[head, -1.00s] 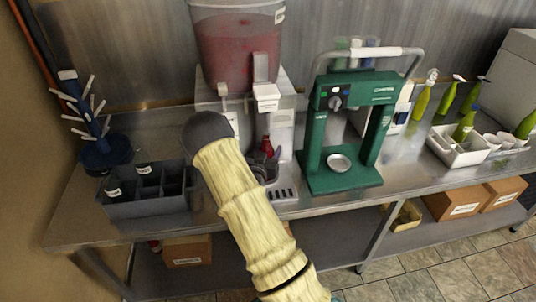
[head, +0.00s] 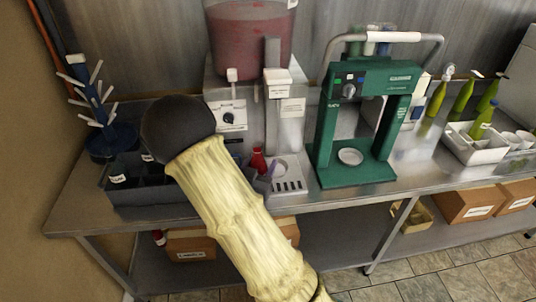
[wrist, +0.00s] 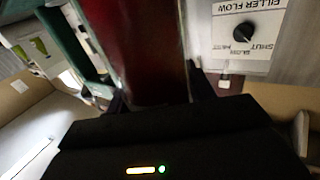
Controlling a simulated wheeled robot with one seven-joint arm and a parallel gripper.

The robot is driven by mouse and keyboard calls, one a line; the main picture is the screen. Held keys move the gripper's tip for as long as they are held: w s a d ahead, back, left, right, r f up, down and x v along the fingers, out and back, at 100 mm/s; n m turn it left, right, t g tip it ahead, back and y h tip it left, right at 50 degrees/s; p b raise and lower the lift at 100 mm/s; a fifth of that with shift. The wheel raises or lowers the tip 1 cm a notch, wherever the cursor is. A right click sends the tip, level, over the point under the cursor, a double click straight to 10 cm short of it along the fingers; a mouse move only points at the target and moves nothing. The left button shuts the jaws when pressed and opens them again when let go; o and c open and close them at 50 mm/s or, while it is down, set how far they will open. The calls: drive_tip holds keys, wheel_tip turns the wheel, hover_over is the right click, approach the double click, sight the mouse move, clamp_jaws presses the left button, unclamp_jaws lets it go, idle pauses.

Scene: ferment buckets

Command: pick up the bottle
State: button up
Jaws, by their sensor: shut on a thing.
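A dark red bottle (wrist: 140,45) fills the upper middle of the wrist view. My gripper (wrist: 155,98) is shut on it, with a dark finger on either side. In the head view only a small red part of the bottle (head: 258,161) shows, by the filler stand. My own arm hides most of my gripper there. The bottle's base is hidden, so I cannot tell whether it touches the counter.
The filler (head: 232,117) with its red tank stands behind, its drip tray (head: 290,182) just right of the bottle. A green press (head: 325,140) is further right. A dark divided crate (head: 150,196) lies left. Green bottles (head: 461,98) stand far right.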

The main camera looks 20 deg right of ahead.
drive_tip(key=v, duration=0.2)
drive_tip(key=shift+s+a, duration=0.2)
drive_tip(key=shift+s, duration=0.05)
drive_tip(key=shift+w, duration=0.1)
idle(0.4)
